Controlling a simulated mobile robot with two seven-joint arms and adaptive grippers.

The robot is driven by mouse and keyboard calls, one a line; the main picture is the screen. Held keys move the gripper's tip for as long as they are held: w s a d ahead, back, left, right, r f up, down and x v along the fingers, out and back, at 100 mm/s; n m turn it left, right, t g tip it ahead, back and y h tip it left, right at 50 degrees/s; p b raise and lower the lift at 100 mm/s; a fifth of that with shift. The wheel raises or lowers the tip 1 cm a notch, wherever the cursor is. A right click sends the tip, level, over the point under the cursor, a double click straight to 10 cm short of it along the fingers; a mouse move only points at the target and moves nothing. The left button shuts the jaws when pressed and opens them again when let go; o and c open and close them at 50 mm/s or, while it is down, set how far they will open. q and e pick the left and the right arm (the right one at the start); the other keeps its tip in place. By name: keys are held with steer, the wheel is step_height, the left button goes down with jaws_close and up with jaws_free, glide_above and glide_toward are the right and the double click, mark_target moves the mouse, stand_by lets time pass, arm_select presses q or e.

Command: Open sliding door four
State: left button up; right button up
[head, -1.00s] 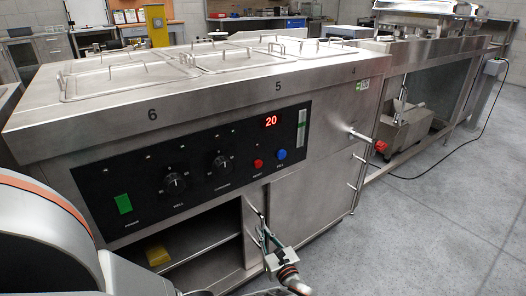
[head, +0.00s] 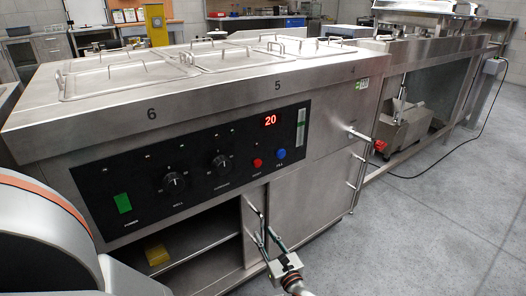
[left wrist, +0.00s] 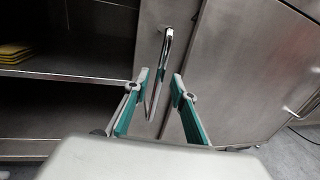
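A steel counter has a sliding door (head: 255,228) under its control panel, with a slim vertical bar handle (head: 254,211). The open shelf space lies left of this door. No number for the door is readable. My left gripper (head: 266,238) is low in front of the door. In the left wrist view, the gripper (left wrist: 161,77) is open, with green-lined fingers either side of the handle (left wrist: 166,45). The lower part of the handle shows between the fingers; contact cannot be told. The door panel (left wrist: 180,12) also shows there. My right gripper is not in view.
A second steel panel (head: 307,195) stands right of the handled door. Bar handles (head: 357,133) stick out at the counter's right end. A yellow object (head: 156,254) lies on the inner shelf (head: 200,248). The floor (head: 425,235) at right is clear apart from a cable.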

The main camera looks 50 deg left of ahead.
arm_select(q)
steer(key=v, duration=0.9)
steer(key=shift+d, duration=0.3)
